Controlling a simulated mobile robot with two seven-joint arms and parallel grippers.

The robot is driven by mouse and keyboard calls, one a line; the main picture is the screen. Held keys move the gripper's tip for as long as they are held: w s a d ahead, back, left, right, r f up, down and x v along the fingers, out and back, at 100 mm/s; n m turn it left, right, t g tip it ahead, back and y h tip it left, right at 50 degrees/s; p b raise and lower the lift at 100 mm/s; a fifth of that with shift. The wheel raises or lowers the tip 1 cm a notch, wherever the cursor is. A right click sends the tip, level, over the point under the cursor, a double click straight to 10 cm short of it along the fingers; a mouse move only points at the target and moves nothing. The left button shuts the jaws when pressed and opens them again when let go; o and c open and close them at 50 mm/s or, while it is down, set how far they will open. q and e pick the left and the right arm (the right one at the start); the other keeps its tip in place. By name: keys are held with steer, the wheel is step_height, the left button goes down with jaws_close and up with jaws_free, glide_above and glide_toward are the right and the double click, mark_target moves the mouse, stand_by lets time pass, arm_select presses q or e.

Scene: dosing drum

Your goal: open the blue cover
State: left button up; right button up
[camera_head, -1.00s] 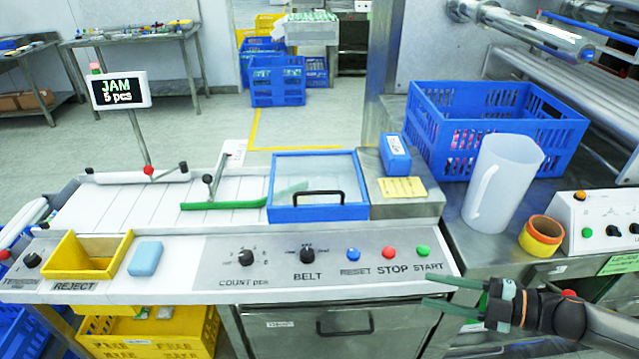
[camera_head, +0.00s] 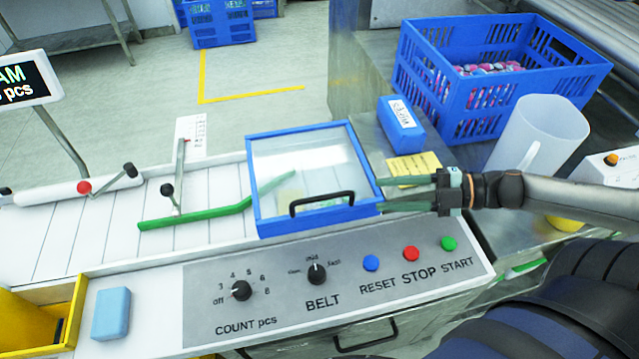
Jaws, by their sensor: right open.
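The blue cover (camera_head: 254,188) is a blue frame with a clear pane over the belt, in the middle of the head view. It lies shut. A black handle (camera_head: 321,199) stands on its near edge. My right gripper (camera_head: 382,196) comes in from the right with its fingers pointing left. It is open, and its fingertips are at the cover's right edge, to the right of the handle. I cannot tell whether they touch the frame. My left gripper is not in view.
The panel with knobs and the STOP button (camera_head: 410,254) lies in front of the cover. A green guide bar (camera_head: 190,217) is to its left. A blue box (camera_head: 401,124), a yellow note (camera_head: 414,168), a white jug (camera_head: 540,136) and a blue crate (camera_head: 500,118) stand to the right.

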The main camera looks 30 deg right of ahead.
mark_target(334, 198)
steer(key=b+x, duration=0.4)
steer(key=x, duration=0.3)
steer(key=shift+s+f, duration=0.1)
steer(key=shift+f, duration=0.05)
steer(key=shift+b+x, duration=0.85)
steer(key=shift+x, duration=1.75)
jaws_close()
